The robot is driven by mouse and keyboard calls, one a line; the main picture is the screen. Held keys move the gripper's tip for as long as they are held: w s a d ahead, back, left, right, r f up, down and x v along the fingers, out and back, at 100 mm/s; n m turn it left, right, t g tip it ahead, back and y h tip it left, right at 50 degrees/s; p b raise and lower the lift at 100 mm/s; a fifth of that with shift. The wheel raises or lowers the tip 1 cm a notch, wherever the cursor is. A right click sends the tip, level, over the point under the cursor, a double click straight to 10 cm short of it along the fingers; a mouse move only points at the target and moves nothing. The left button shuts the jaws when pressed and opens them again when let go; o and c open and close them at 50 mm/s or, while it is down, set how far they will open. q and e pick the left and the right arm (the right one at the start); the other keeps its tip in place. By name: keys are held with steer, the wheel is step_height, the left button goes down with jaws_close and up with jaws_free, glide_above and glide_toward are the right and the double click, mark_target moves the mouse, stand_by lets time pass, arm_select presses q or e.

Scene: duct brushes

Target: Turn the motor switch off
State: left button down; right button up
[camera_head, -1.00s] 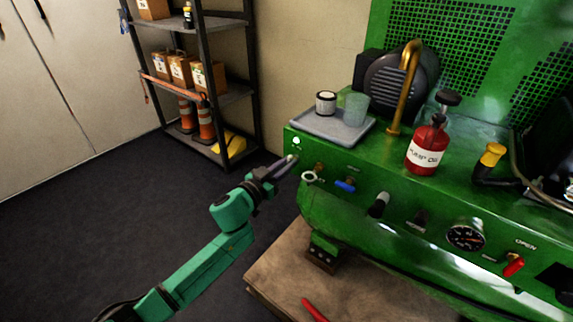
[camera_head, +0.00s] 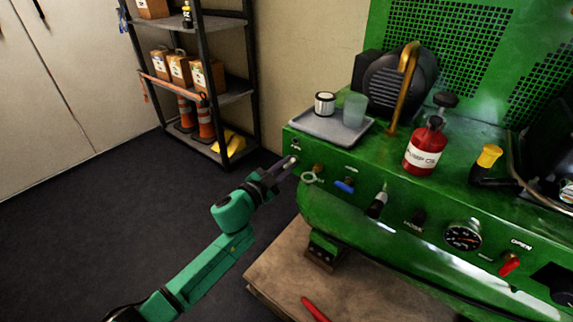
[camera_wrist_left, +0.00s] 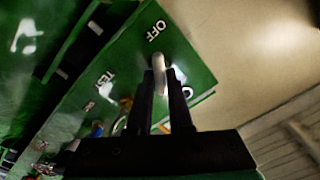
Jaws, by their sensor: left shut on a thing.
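My left gripper (camera_head: 289,163) is at the left end of the green machine's front panel (camera_head: 330,170). In the left wrist view its two dark fingers (camera_wrist_left: 160,74) stand either side of a pale metal switch lever (camera_wrist_left: 158,62) and are shut on it. The word OFF is on the green panel beside the lever's tip. The lever's base is hidden behind the fingers. In the head view I cannot read a motor label by this switch. My right gripper is not in view.
Near my gripper are a ring-shaped pull (camera_head: 310,177), a blue handle (camera_head: 344,186) and a black knob (camera_head: 377,204). A gauge (camera_head: 463,235) and a red switch (camera_head: 510,264) sit farther right. A grey tray (camera_head: 325,128) and a red oil bottle (camera_head: 424,150) stand on top.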

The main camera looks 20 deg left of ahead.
arm_select(q)
steer(key=m, duration=0.3)
steer(key=shift+d+f+m, duration=0.1)
steer(key=shift+f+m, duration=0.05)
steer(key=shift+m, duration=0.25)
steer(key=m+b, duration=0.1)
steer(key=m, duration=0.1)
steer(key=shift+f+m, duration=0.1)
steer(key=shift+m, duration=0.3)
steer(key=shift+m+b, duration=0.4)
steer(key=shift+m, duration=1.6)
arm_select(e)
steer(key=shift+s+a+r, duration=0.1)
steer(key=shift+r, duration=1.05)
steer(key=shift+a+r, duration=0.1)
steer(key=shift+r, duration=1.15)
arm_select(q)
steer(key=c, duration=0.9)
jaws_free()
steer(key=shift+s, duration=0.1)
steer(key=shift+o, duration=0.2)
